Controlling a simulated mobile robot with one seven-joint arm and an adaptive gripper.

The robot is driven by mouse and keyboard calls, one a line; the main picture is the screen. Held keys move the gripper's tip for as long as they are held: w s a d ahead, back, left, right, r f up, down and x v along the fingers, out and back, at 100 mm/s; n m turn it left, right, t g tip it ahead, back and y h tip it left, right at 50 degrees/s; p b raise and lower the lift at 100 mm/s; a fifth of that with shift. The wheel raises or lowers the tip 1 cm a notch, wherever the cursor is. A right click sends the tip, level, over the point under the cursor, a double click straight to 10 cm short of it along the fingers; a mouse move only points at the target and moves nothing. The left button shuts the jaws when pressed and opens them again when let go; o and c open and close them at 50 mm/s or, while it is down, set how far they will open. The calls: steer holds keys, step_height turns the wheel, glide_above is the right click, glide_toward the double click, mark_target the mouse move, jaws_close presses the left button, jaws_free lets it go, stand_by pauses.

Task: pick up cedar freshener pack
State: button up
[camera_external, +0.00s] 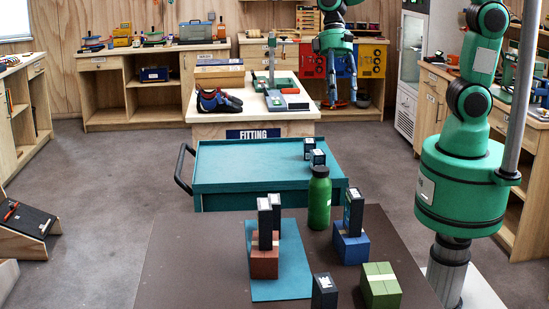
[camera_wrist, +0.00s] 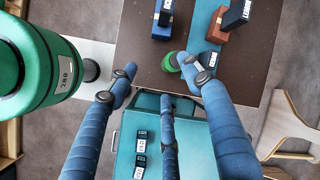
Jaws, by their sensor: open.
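Several small dark packs with white labels are in view; I cannot read which is the cedar freshener pack. Two packs (camera_external: 318,158) stand on the teal cart top, and they also show in the wrist view (camera_wrist: 141,143). Other packs stand on a red block (camera_external: 264,262), on a blue block (camera_external: 351,248) and at the brown table's front edge (camera_external: 325,292). My gripper (camera_external: 343,103) hangs at the back, beyond the cart and high up. In the wrist view its blue fingers (camera_wrist: 158,68) are spread apart with nothing held between them.
A green bottle (camera_external: 319,197) stands at the brown table's far edge, near the cart (camera_external: 240,165). A green block (camera_external: 381,287) sits at front right. The FITTING bench (camera_external: 215,130) with shoes is behind the cart. Most of the cart top is clear.

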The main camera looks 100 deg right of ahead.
steer(key=w+f+m+y, duration=0.2)
steer(key=w+f+m, duration=0.2)
steer(key=f, duration=0.5)
steer(key=w+d+f+m+y, duration=0.1)
steer(key=w+f+m+y, duration=0.2)
steer(key=w+f, duration=0.5)
steer(key=w+d+f+m+y, duration=0.1)
steer(key=w+f+m+y, duration=0.2)
steer(key=w+f, duration=0.3)
step_height(320, 180, down, 6)
steer(key=shift+w+r+m+t+b, duration=0.15)
steer(key=shift+m+t+b, duration=0.2)
steer(key=shift+m, duration=0.55)
glide_toward(278, 228)
steer(key=shift+f+b, duration=0.25)
steer(key=shift+b, duration=0.2)
steer(key=shift+a+f, duration=0.15)
steer(key=shift+a, duration=0.3)
steer(key=shift+a, duration=0.1)
steer(key=shift+b+x, duration=0.6)
steer(key=shift+x, duration=1.9)
